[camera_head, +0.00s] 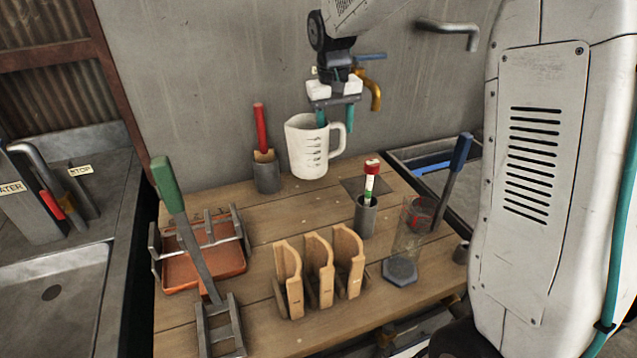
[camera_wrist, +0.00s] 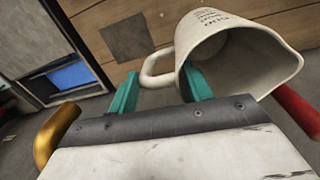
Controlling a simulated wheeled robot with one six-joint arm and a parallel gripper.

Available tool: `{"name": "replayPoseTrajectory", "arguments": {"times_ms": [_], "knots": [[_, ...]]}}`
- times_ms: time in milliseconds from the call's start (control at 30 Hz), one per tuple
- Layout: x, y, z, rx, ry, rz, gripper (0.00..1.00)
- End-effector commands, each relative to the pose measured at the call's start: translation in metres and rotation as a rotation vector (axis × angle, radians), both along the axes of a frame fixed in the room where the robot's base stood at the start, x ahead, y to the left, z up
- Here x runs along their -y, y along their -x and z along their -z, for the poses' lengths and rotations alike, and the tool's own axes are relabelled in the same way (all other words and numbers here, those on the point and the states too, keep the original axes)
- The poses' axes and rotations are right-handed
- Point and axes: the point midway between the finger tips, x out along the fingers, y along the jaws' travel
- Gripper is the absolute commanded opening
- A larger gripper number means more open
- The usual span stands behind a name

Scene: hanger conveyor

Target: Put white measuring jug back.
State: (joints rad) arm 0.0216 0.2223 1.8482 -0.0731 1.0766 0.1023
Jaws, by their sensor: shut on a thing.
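The white measuring jug (camera_head: 304,150) is upright near the back of the wooden table, in front of the grey wall, with its handle to the right. I cannot tell for sure whether its base touches the wood. My gripper (camera_head: 336,118) points down from above and is shut on the jug at its handle side. In the wrist view the jug (camera_wrist: 232,62) shows its open mouth and handle, with the teal fingers (camera_wrist: 157,88) on either side of the handle. A dark square patch (camera_head: 372,187) lies on the table right of the jug; it also shows in the wrist view (camera_wrist: 126,38).
A red-handled tool stands in a grey holder (camera_head: 266,178) left of the jug. A red-capped tube stands in a grey cup (camera_head: 365,217) in front. Wooden holders (camera_head: 318,270), a glass cylinder (camera_head: 408,240) and an orange tray (camera_head: 203,270) fill the front.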

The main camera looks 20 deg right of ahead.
Motion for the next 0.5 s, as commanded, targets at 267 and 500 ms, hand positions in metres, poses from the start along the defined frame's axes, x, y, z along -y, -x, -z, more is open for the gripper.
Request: {"name": "replayPoseTrajectory", "arguments": {"times_ms": [267,500], "knots": [[0.000,0.000,0.046,-0.002,0.000,-0.001,0.01],[0.000,0.000,0.069,-0.002,0.000,0.000,0.01]]}}
